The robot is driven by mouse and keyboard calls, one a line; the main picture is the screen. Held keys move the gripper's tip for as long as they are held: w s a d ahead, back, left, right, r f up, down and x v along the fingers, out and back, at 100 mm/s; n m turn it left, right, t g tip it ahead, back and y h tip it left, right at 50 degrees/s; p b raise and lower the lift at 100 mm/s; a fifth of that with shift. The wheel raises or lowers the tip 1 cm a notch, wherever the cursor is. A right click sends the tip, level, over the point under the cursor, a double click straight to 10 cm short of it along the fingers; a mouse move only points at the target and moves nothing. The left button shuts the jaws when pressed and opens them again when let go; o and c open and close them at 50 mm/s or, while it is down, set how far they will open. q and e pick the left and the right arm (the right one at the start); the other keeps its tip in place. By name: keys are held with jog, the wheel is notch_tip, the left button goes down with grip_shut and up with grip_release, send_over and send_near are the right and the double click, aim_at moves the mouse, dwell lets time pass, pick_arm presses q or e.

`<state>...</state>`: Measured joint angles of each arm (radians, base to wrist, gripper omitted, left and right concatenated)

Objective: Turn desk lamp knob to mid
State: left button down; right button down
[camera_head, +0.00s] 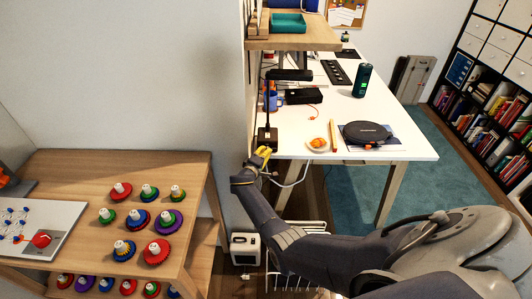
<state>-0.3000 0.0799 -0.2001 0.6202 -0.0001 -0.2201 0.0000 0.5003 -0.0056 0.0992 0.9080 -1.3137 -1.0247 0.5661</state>
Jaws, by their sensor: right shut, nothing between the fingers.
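A black desk lamp (268,112) stands upright at the near left corner of the white desk (405,135), with its dark head (289,74) reaching out to the right. Its base (267,138) is at the desk edge. My right gripper (266,152), with yellow fingers, is shut and empty just in front of and below the lamp base. I cannot tell whether it touches the base. The knob cannot be made out; it is small or hidden near the gripper. My left gripper is not in view.
A dark green can (362,80) stands farther back. A wooden shelf (190,172) with coloured spools is at the left.

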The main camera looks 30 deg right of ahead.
jog(key=c, duration=2.1)
grip_release()
jog(key=shift+d, duration=0.1)
jog(key=o, duration=0.9)
jog(key=shift+s, duration=0.1)
jog(key=shift+c, duration=0.2)
jog(key=shift+a+f, duration=0.15)
jog(key=shift+a, duration=0.05)
jog(key=v, duration=0.7)
jog(key=shift+s+a+r, duration=0.2)
jog(key=shift+s+r, duration=0.05)
